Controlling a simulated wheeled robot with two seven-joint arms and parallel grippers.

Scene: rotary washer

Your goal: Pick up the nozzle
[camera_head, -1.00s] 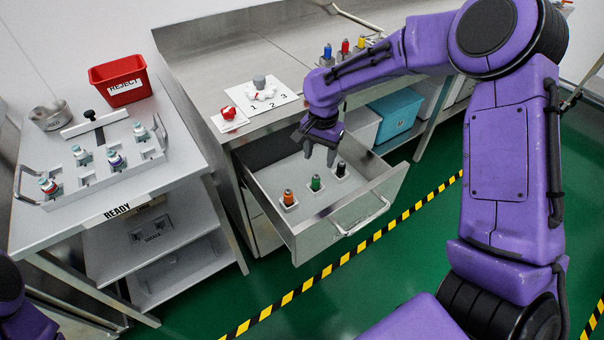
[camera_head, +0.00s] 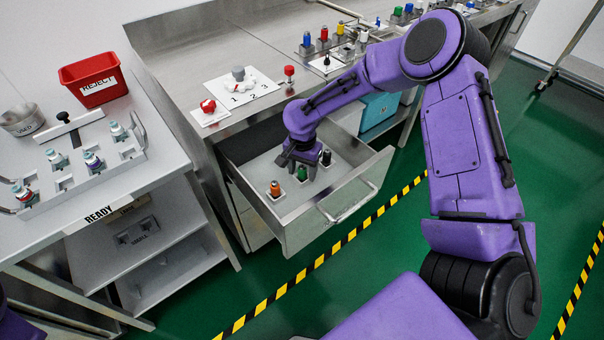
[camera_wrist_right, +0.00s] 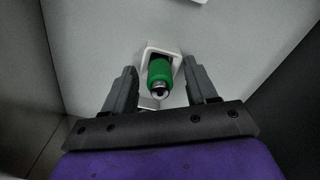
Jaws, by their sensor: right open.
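Three nozzles stand upright in small white holders in the open drawer (camera_head: 345,197): an orange one (camera_head: 275,188), a green one (camera_head: 302,174) and a black one (camera_head: 326,158). My right gripper (camera_head: 298,170) points down into the drawer at the green nozzle, its fingers open. In the right wrist view, the green nozzle (camera_wrist_right: 160,72) with its metal tip sits in its white holder (camera_wrist_right: 150,50), between the two open fingers of the gripper (camera_wrist_right: 162,75). A gap shows on each side. My left gripper is out of view.
The drawer's side and front walls surround the gripper. On the counter above are a numbered white board (camera_head: 240,90), a red-topped piece (camera_head: 208,106) and a red nozzle (camera_head: 289,72). The left table holds a nozzle rack (camera_head: 85,165) and a red reject bin (camera_head: 92,80).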

